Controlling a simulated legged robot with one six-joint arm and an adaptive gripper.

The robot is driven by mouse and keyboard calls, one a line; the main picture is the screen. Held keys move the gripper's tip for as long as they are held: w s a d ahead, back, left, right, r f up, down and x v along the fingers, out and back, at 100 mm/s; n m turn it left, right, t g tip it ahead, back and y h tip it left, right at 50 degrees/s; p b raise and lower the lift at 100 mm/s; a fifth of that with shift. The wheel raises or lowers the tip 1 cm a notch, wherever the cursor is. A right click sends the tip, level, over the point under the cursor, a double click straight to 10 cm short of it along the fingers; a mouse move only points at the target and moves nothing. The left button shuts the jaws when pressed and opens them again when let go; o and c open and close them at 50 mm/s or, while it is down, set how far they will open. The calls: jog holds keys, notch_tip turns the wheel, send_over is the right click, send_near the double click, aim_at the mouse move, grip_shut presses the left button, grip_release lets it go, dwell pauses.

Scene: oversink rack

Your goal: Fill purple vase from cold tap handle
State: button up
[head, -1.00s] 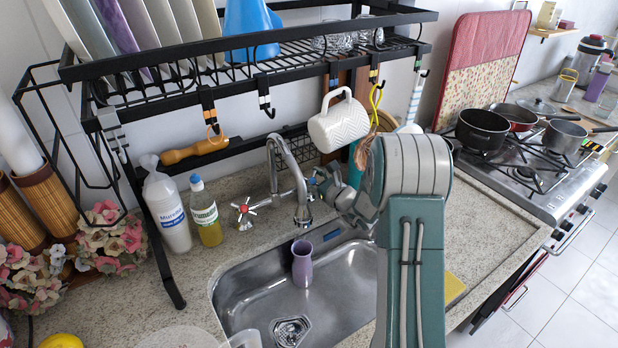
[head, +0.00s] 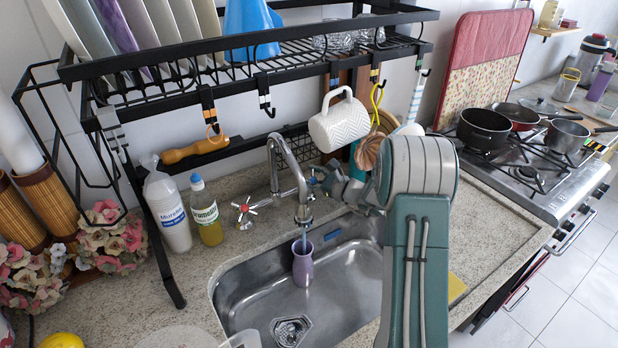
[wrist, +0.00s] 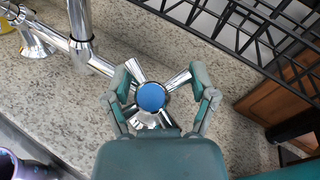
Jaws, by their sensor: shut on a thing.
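The purple vase (head: 303,268) stands upright in the steel sink under the faucet (head: 303,212), and its rim shows at the lower left of the wrist view (wrist: 8,163). A thin bluish stream of water (head: 304,241) runs from the spout into its mouth. The cold tap handle (wrist: 151,97) has a blue cap and chrome spokes. My gripper (wrist: 155,90) is shut on it, with one finger on each side of the hub. In the head view the gripper is partly hidden by my arm. The water level in the vase cannot be seen.
The red-capped tap handle (head: 244,211) is left of the spout. A soap bottle (head: 207,213) and a white bottle (head: 169,210) stand left of the sink. The black rack (head: 190,90) with a hanging white mug (head: 337,124) is overhead. The stove (head: 540,165) is at right.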

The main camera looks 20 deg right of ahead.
jog(key=shift+r, duration=0.1)
jog(key=o, duration=1)
jog(key=shift+o, duration=0.2)
jog(key=v, duration=1.2)
